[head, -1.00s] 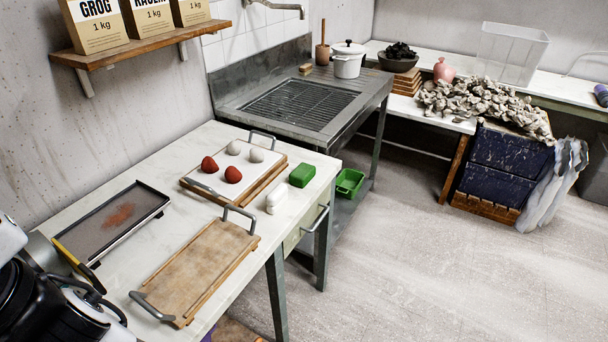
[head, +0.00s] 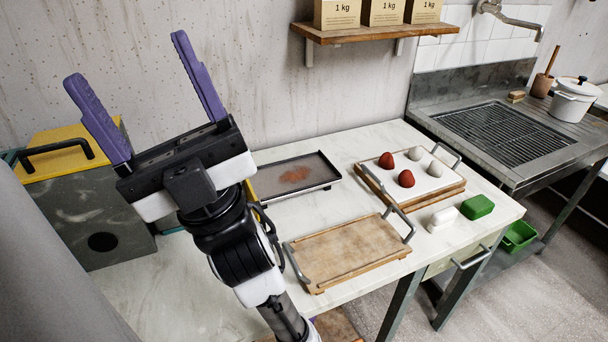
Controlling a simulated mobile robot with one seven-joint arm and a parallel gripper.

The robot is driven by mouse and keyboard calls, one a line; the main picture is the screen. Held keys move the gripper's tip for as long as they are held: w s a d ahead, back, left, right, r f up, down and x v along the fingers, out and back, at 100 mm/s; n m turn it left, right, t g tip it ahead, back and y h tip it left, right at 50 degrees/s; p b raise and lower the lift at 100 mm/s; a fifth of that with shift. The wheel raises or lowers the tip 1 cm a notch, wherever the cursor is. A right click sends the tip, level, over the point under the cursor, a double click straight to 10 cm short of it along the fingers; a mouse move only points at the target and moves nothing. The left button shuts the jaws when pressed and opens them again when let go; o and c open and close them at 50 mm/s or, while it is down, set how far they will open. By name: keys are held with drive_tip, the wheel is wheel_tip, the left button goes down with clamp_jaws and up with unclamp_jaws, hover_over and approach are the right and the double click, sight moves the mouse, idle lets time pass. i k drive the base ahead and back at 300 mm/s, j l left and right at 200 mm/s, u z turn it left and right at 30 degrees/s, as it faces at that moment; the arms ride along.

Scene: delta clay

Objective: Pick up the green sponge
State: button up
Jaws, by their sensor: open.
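The green sponge (head: 478,207) is a small green block on the white table, near its right front corner. A white block (head: 442,219) lies just to its left. My gripper (head: 145,75) is raised at the left of the head view, its two purple fingers spread apart and pointing up. It is open and empty, far to the left of the sponge. Nothing hides the sponge.
Left of the sponge are a wooden tray with handles (head: 343,255) and a board (head: 436,198) bearing red and pale lumps. A dark tray (head: 325,168) lies behind. A sink (head: 505,130) adjoins at right; a shelf (head: 375,31) hangs above. A green bin (head: 518,237) sits below.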

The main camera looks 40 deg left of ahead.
sight(476, 207)
drive_tip(key=i+l, duration=0.15)
drive_tip(key=i, duration=0.3)
drive_tip(key=i+l+u, duration=0.15)
drive_tip(key=i, duration=0.3)
